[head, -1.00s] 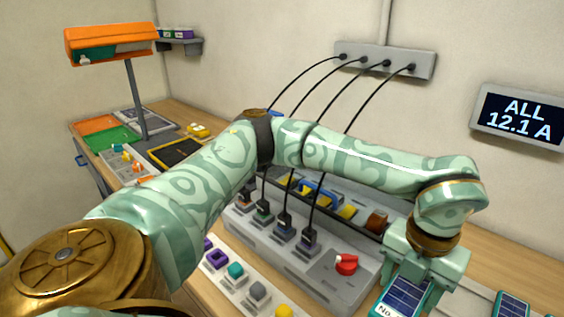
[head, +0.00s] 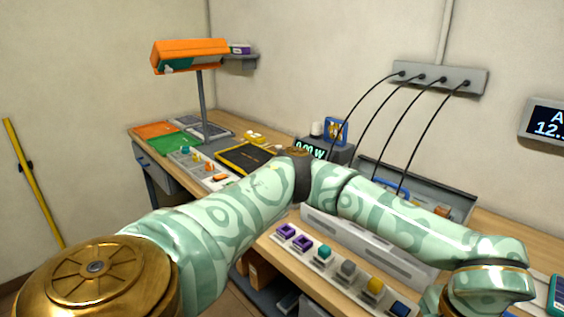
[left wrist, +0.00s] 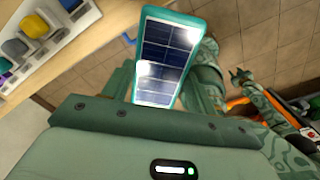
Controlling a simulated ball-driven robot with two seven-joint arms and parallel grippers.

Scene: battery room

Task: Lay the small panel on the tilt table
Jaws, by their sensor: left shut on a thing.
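The small panel (left wrist: 165,55), with dark blue cells and a teal frame, is in my left gripper (left wrist: 158,100) in the left wrist view. The gripper is shut on its near end, and the panel sticks out over the floor beside the bench. A black plate with a yellow rim (head: 244,159), apparently the tilt table, lies on the bench below the orange lamp, bare. What seems to be my right gripper (left wrist: 241,76) is small in the left wrist view; its jaws are unclear.
The orange lamp (head: 190,55) stands on a post behind the plate. A display reading 0.00 W (head: 311,149) is right of it. A strip of coloured blocks (head: 348,274) lies along the bench front. Cables (head: 420,130) hang from the wall socket bar (head: 438,78).

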